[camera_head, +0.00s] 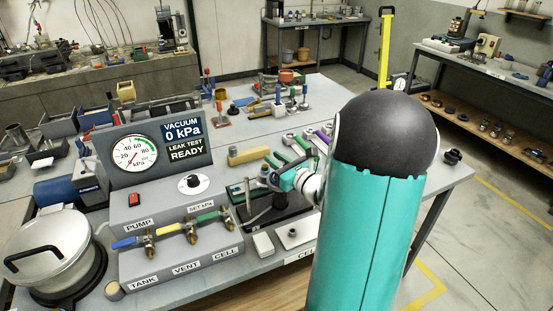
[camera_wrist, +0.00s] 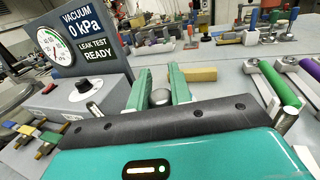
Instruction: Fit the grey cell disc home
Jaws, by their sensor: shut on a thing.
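My gripper (camera_wrist: 160,88) has two green fingers closed around a grey rounded thing (camera_wrist: 159,97), which looks like the grey cell disc. Only its rounded upper part shows; the gripper's dark front edge hides the rest. In the head view my gripper (camera_head: 268,176) is small, above the bench beside a black base (camera_head: 278,213). The held thing is too small there to tell its tilt or whether it touches anything.
The vacuum console (camera_head: 180,240) with gauge and coloured valve levers stands left of my gripper; its display reads 0 kPa, LEAK TEST READY. A silver pot (camera_head: 45,245) is farther left. Several colour-handled tools (camera_wrist: 275,82) lie to the right. A yellow block (camera_head: 248,155) lies behind.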

